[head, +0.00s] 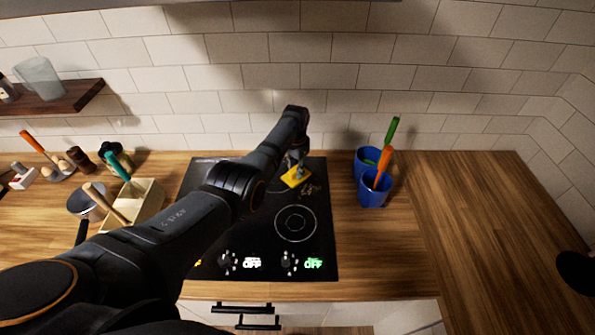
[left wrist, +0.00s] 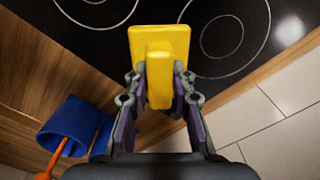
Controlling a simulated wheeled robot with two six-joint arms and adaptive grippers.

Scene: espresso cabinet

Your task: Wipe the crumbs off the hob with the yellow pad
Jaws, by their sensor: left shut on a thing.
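The yellow pad (head: 296,177) is at the back right part of the black hob (head: 318,240). My left gripper (head: 298,160) is shut on the raised grip of the pad, as the left wrist view shows with the pad (left wrist: 158,50) between the fingers (left wrist: 158,88). The pad looks to be on or just above the glass; I cannot tell which. Small brown crumbs (head: 311,190) lie on the hob just right of and in front of the pad. My left arm hides much of the hob's left side.
Two blue cups (head: 372,196) with green and orange utensils stand right of the hob. Left of it are a beige box (head: 143,212) with utensils and a pot (head: 84,204). The tiled wall (head: 280,80) is close behind. The right counter (head: 480,215) is mostly clear.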

